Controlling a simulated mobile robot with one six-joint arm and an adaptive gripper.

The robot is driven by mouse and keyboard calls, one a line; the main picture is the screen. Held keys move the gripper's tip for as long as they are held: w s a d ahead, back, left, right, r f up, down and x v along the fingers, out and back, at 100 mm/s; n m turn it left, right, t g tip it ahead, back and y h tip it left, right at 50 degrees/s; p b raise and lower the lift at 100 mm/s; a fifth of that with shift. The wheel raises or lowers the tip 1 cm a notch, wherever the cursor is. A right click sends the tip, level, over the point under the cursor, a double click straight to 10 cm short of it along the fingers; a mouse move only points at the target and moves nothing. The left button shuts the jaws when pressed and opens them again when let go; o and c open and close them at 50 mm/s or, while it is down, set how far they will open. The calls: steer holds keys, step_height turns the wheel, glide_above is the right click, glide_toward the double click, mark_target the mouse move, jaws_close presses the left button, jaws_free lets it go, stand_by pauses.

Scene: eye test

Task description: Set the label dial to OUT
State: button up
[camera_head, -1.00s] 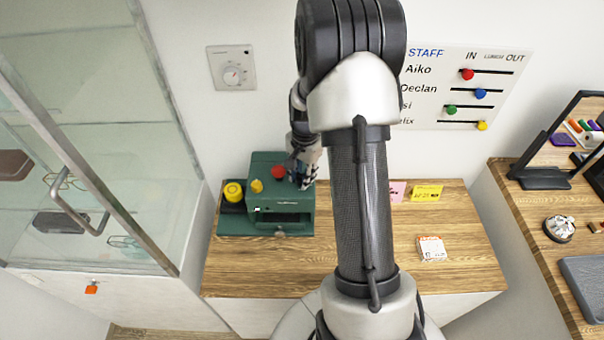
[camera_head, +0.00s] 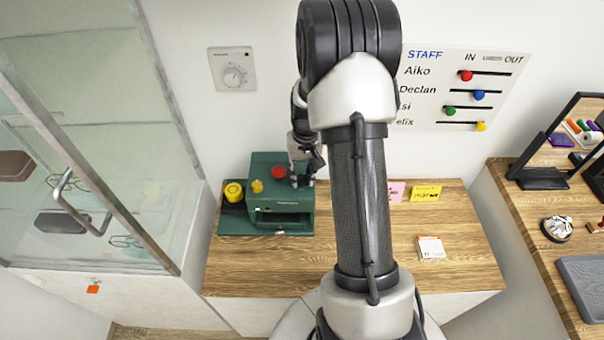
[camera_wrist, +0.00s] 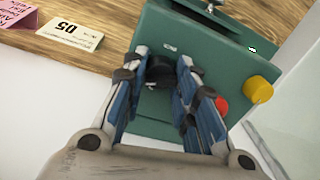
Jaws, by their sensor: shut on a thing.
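A green machine (camera_head: 270,222) stands on the wooden desk and also shows in the wrist view (camera_wrist: 215,42). A dark round knob (camera_wrist: 160,70) on its top, apparently the label dial, lies between my fingers in the wrist view. My gripper (camera_wrist: 163,66) is shut on this knob, pointing down at the machine's top. In the head view my gripper (camera_head: 302,180) is at the right part of the machine's top, and the knob is hidden there. I cannot read any mark or setting around the knob.
A red button (camera_head: 278,172) and a yellow knob (camera_head: 257,186) are on the machine, left of my gripper. A yellow roll (camera_head: 233,191) is beside it. Cards (camera_head: 426,193) stand right of my arm. A glass cabinet (camera_head: 95,140) is at left. The desk's front right is mostly clear.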

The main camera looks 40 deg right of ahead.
mark_target(304, 174)
steer(key=shift+n, duration=1.1)
steer(key=o, duration=0.8)
steer(key=r, duration=1.2)
steer(key=shift+d, duration=0.35)
